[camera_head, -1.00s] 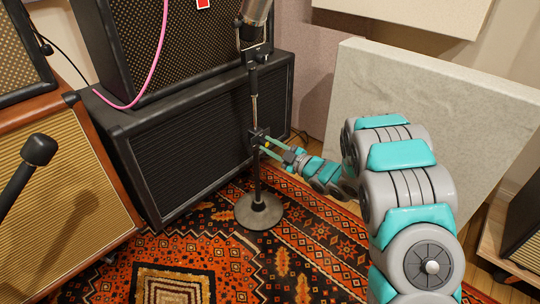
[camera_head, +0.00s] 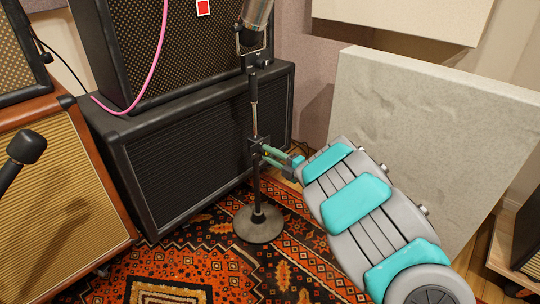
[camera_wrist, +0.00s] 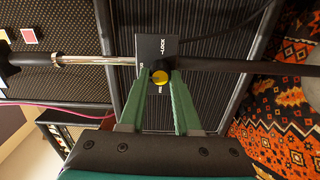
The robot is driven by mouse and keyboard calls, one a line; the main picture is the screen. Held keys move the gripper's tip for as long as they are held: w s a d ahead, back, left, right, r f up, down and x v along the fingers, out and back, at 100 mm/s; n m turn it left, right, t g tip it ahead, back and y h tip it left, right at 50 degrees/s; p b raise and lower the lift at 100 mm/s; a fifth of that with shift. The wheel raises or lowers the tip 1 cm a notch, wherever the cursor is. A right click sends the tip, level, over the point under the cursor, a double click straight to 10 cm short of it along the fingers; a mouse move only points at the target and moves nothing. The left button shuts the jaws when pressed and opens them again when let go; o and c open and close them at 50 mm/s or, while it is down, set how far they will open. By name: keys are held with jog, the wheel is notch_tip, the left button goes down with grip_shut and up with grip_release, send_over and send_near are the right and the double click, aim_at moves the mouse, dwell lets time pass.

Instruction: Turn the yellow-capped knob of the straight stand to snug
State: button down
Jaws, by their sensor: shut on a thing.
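The straight stand (camera_head: 256,190) stands upright on a round base (camera_head: 258,223) in front of the black amp, with a microphone at its top. Its clutch block (camera_head: 256,144) sits partway up the pole. In the wrist view, the yellow-capped knob (camera_wrist: 160,77) is in front of a dark plate (camera_wrist: 157,48) marked with "LOCK" at one end and smaller lettering, partly hidden, near the knob. My gripper (camera_wrist: 161,83) has its two green fingers on either side of the knob and is shut on it. The gripper (camera_head: 262,151) reaches the stand from the right in the head view.
Black stacked amps (camera_head: 205,140) stand close behind the stand. A tan-grilled amp (camera_head: 55,195) and another microphone (camera_head: 26,146) are at the left. A pale panel (camera_head: 430,130) leans at the right behind my arm. A patterned rug (camera_head: 200,260) covers the floor.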

jog(key=shift+n, duration=0.3)
jog(key=c, duration=0.6)
grip_release()
jog(key=v, duration=0.7)
jog(key=shift+s+d+p, duration=0.25)
jog(key=shift+d+p, duration=0.05)
jog(key=shift+p, duration=0.15)
